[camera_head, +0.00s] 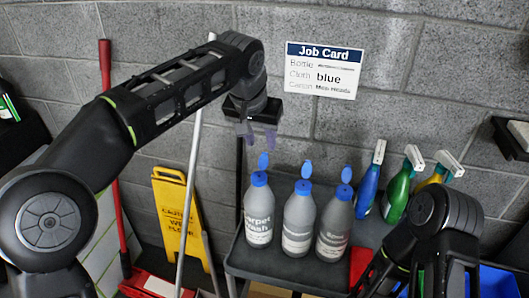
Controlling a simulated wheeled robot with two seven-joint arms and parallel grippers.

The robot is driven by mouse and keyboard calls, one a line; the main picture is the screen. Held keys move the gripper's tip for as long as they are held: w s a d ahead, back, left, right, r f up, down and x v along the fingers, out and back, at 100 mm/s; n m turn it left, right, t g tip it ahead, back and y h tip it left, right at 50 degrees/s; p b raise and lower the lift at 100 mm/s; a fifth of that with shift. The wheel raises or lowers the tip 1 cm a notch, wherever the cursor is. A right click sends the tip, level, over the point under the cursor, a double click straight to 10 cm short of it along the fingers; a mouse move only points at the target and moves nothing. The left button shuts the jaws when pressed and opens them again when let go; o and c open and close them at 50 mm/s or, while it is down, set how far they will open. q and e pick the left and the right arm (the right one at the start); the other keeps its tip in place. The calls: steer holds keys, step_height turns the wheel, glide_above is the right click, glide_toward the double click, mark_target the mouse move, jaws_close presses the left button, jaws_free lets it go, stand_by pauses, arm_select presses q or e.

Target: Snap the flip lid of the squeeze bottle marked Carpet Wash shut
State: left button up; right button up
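The Carpet Wash squeeze bottle (257,205) is the leftmost of three grey bottles on a dark cart top (290,272). It stands upright, its label partly readable. Its blue flip lid (263,160) stands up, open, above the blue cap (259,179). My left gripper (257,139) hangs above and slightly left of that lid, its two pale purple fingers pointing down and apart. It looks open and empty, with no visible contact with the lid. My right arm (440,225) comes in at the lower right; its gripper does not show.
Two similar bottles, a middle one (299,220) and a right one (335,225), stand close beside it with lids up. Spray bottles (397,190) stand behind to the right. A yellow wet-floor sign (172,215) and poles are at left. A job card (324,70) hangs on the block wall.

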mark_target(264, 153)
arm_select(q)
steer(key=p+x, duration=0.1)
steer(key=x, duration=0.6)
jaws_close()
stand_by(0.3)
